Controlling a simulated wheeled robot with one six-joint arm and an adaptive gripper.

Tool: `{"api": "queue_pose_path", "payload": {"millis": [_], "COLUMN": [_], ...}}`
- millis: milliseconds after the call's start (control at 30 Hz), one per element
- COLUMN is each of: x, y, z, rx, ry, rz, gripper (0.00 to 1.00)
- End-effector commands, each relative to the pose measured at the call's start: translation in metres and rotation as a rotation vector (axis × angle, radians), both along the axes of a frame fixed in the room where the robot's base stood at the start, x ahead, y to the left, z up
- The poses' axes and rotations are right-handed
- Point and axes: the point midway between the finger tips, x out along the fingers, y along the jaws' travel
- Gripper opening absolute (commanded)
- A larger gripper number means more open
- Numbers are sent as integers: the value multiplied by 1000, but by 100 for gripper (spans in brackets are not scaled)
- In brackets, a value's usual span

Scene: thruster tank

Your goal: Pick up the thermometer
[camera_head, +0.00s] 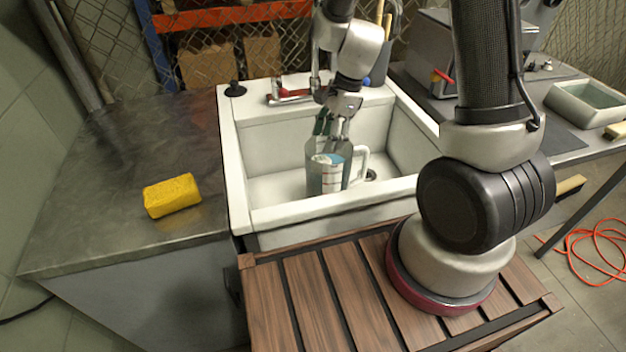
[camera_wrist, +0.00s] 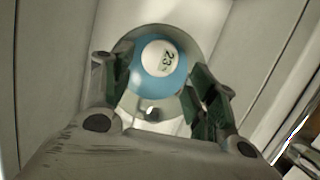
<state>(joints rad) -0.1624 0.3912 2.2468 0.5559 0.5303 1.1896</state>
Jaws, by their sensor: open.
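The thermometer (camera_wrist: 161,58) looks like a blue round body with a white disc marked 23. In the wrist view it sits inside the round mouth of a jug (camera_head: 359,166). The clear grey jug stands upright in the white sink (camera_head: 262,145), its handle to the right; something blue and white shows through its wall in the head view. My gripper (camera_head: 330,128) points down over the jug. In the wrist view its green-padded fingers (camera_wrist: 160,78) are open, one on each side of the thermometer, with nothing clearly gripped. Whether the tips are inside the rim is hard to tell.
A yellow sponge (camera_head: 172,195) lies on the dark counter (camera_head: 95,215) to the left. A red-handled faucet (camera_head: 288,95) stands at the sink's back edge. A slatted wooden bench (camera_head: 300,300) is in front. A grey basin (camera_head: 585,105) stands at right.

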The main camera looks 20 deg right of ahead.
Motion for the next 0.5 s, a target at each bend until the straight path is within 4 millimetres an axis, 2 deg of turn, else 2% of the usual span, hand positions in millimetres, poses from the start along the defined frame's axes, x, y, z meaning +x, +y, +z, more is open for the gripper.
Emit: {"api": "queue_pose_path", "payload": {"millis": [167, 500], "x": [1, 2], "y": [2, 7], "z": [-9, -56], "rx": [-2, -3], "ry": [16, 16], "rz": [-60, -59], "gripper": [58, 58]}}
